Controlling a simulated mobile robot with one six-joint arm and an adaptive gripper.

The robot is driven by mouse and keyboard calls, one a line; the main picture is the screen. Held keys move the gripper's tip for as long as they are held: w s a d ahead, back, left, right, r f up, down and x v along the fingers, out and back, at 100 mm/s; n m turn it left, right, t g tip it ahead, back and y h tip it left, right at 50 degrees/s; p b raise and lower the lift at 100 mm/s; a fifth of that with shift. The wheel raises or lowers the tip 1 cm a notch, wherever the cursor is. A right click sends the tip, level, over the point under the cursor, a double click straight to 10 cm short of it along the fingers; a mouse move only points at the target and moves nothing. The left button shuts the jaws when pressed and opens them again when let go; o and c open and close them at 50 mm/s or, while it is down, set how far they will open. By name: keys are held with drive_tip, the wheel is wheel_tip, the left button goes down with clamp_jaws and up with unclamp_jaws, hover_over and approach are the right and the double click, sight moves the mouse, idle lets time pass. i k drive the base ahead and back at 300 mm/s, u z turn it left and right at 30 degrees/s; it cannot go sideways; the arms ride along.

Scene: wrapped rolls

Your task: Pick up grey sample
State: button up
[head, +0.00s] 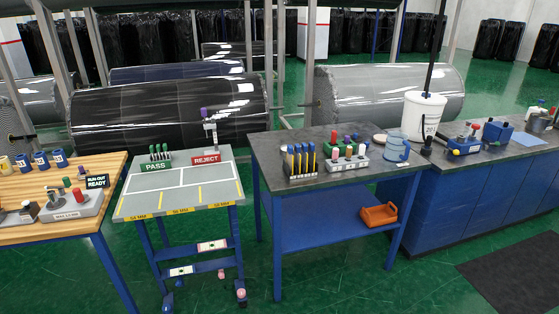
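No single thing is plainly marked as the grey sample. A grey rack (347,163) on the dark-topped table holds several small samples with red, purple, green and pale tops; which is grey is too small to tell. On the wooden table at left, a light grey block (72,207) carries a red-topped piece (78,195) and a grey metallic piece (53,198). A purple-topped upright piece (207,122) stands behind the red REJECT sign (206,158). My gripper is not in view.
The grey PASS/REJECT stand (140,205) has a mostly clear top. Green floor (330,270) is open in front.

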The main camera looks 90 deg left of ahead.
sight(305, 156)
drive_tip(key=u, duration=0.65)
drive_tip(key=i, duration=0.1)
drive_tip(key=u, duration=2.05)
drive_tip(key=k, duration=0.6)
drive_tip(key=u, duration=0.15)
drive_tip(key=i, duration=0.25)
drive_tip(key=u, duration=0.05)
